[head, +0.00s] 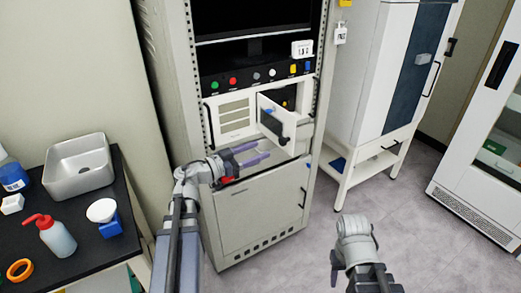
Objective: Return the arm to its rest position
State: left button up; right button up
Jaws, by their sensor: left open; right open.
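My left arm reaches forward from the bottom of the head view. Its gripper (251,155) is open, with two purple-grey fingers pointing right in front of the cabinet (262,205). The fingertips are near the cabinet's small open door (276,125); I cannot tell whether they touch it. Nothing shows between the fingers. My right arm is low at the bottom right, with its wrist (355,240) over the floor. The fingers of the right gripper are hidden behind the wrist.
A black bench (75,238) at the left holds a metal basin (78,167), a red-capped wash bottle (52,236) and an orange ring (19,269). A white unit (372,70) stands behind at the right. A glass-fronted cabinet (492,150) is at the far right. The floor (420,222) between is clear.

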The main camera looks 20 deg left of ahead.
pick_arm(q)
jog(key=shift+w, duration=0.1)
dwell(0.3)
jog(key=w+r+n+t+y, duration=0.2)
jog(key=w+n+t+y, duration=0.2)
jog(key=w+n+y, duration=0.5)
jog(key=s+d+f+g+y, duration=0.3)
jog(key=f+g, duration=0.1)
jog(key=f, duration=0.3)
jog(key=s+d+f+g+y, duration=0.2)
jog(key=s+f+g+y, duration=0.15)
jog(key=f, duration=0.25)
jog(key=s+d+f+m+g+h, duration=0.25)
jog(key=s+d+f+g, duration=0.35)
jog(key=s+d+f, duration=0.3)
jog(key=s+d+f+m+g+h, duration=0.1)
jog(key=s+d+m+g, duration=0.1)
jog(key=s+d+g, duration=0.3)
jog(key=s+d+f+m+g, duration=0.1)
jog(key=s+d, duration=0.2)
jog(key=s, duration=0.4)
notch_tip(320, 180, up, 14)
jog(key=p, duration=1.3)
jog(key=shift+s+a+p, duration=0.25)
jog(key=shift+p, duration=0.1)
